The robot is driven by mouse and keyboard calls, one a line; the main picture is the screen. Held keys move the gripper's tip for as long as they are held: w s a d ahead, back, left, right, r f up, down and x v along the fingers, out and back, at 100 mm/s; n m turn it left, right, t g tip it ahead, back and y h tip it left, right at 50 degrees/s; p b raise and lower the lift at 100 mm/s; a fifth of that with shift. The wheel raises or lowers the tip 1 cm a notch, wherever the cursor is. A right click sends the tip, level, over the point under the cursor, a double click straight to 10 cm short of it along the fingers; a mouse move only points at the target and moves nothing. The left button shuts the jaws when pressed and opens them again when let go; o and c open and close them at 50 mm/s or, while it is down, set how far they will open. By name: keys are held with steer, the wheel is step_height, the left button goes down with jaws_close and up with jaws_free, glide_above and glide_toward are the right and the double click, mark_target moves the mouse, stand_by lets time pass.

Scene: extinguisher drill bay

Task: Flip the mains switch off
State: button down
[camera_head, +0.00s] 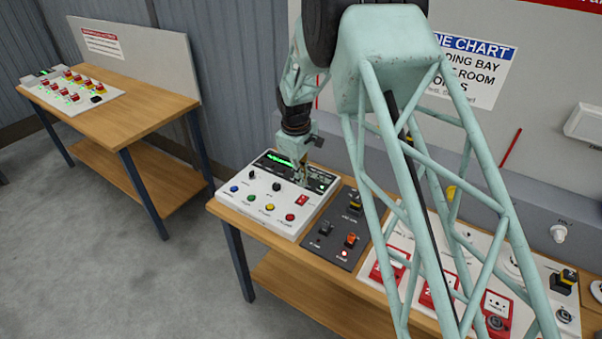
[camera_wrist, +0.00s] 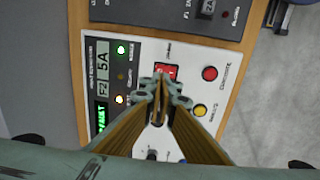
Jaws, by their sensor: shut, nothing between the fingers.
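A white control panel (camera_head: 262,222) lies on the bench, with a red rocker switch (camera_head: 302,200) near its right edge. The rocker's label is too small to read, so I cannot confirm that it is the mains switch. In the wrist view the red rocker (camera_wrist: 168,70) is just beyond my fingertips and partly covered by them. My gripper (camera_head: 302,182) points down over the panel and is shut and empty. Its closed fingertips (camera_wrist: 161,88) overlap the rocker's lower edge in the wrist view. I cannot tell whether they touch it.
The panel also carries a lit green display (camera_head: 278,158), small knobs and several coloured buttons (camera_head: 270,208). A dark panel (camera_head: 336,232) with switches lies right of it, then red call-point boxes (camera_head: 440,292). Another wooden bench (camera_head: 130,105) stands at the left, with open floor between.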

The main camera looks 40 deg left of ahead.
mark_target(304, 196)
steer(key=shift+w+f+p, duration=0.2)
steer(key=shift+f+p, duration=0.05)
steer(key=shift+f, duration=1.45)
steer(key=shift+w+f+p, duration=0.2)
steer(key=shift+f+p, duration=0.05)
steer(key=shift+f, duration=1.4)
steer(key=shift+w, duration=0.15)
